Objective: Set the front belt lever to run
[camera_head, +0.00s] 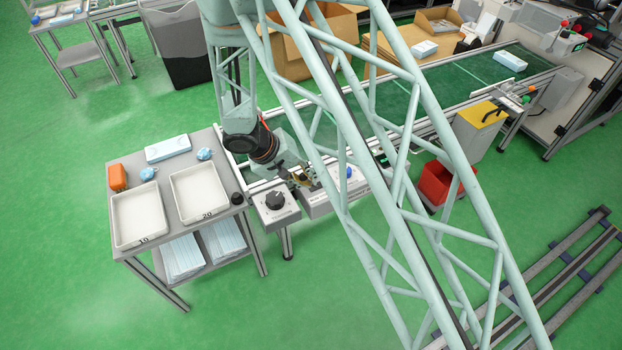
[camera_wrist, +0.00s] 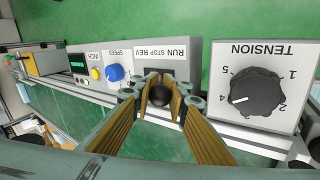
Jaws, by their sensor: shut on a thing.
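The control box marked RUN STOP REV (camera_wrist: 192,55) is on the front rail of the belt, its lettering upside down in the wrist view. The dark round lever knob (camera_wrist: 159,96) shows between the fingers of my gripper (camera_wrist: 160,92), which is shut on it. In the head view my gripper (camera_head: 302,178) reaches down to the front control panel (camera_head: 318,203) and hides the lever there. I cannot tell which marked position the lever is at.
Beside the lever are the TENSION dial (camera_wrist: 254,92), the blue SPEED knob (camera_wrist: 115,73) and the yellow INCH button (camera_wrist: 95,73). A table with white trays (camera_head: 140,216) stands left of the panel. A red bin (camera_head: 438,183) stands to the right.

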